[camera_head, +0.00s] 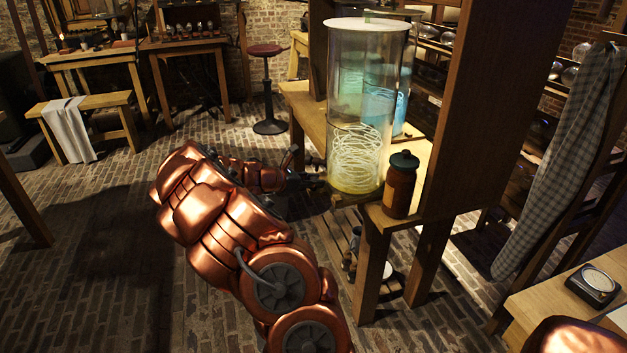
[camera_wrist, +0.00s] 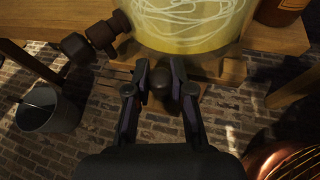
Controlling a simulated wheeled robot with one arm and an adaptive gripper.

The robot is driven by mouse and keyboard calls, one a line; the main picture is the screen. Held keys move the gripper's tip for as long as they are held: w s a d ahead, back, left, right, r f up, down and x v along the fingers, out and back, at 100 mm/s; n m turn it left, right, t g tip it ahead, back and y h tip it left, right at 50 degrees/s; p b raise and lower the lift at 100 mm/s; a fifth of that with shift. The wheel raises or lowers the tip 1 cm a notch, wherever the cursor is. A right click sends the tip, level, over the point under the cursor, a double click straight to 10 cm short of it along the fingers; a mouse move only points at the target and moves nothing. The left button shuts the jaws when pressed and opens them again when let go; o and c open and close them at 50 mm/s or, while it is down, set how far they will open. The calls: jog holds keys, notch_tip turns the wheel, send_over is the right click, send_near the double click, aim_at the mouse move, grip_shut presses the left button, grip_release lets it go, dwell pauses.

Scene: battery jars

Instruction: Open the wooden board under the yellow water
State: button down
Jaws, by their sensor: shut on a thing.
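A tall glass jar (camera_head: 357,120) with pale coiled wire and yellow water (camera_head: 355,186) at its bottom stands at the end of the wooden bench. In the wrist view the yellow water (camera_wrist: 195,40) is at the top. A wooden board (camera_wrist: 232,72) shows just under the jar, with a dark round knob (camera_wrist: 161,77) in front of it. My gripper (camera_wrist: 163,82) is shut on the knob, one finger on each side. In the head view my gripper (camera_head: 312,181) reaches the bench end from the left, and the knob is hidden there.
A brown bottle (camera_head: 401,185) with a dark lid stands right of the jar. A wooden tap (camera_wrist: 104,35) juts out left of my gripper in the wrist view. A metal bucket (camera_wrist: 47,108) stands on the brick floor below. The floor left of my arm is clear.

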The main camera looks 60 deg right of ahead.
jog(key=c, duration=1)
grip_release()
jog(key=v, duration=1.2)
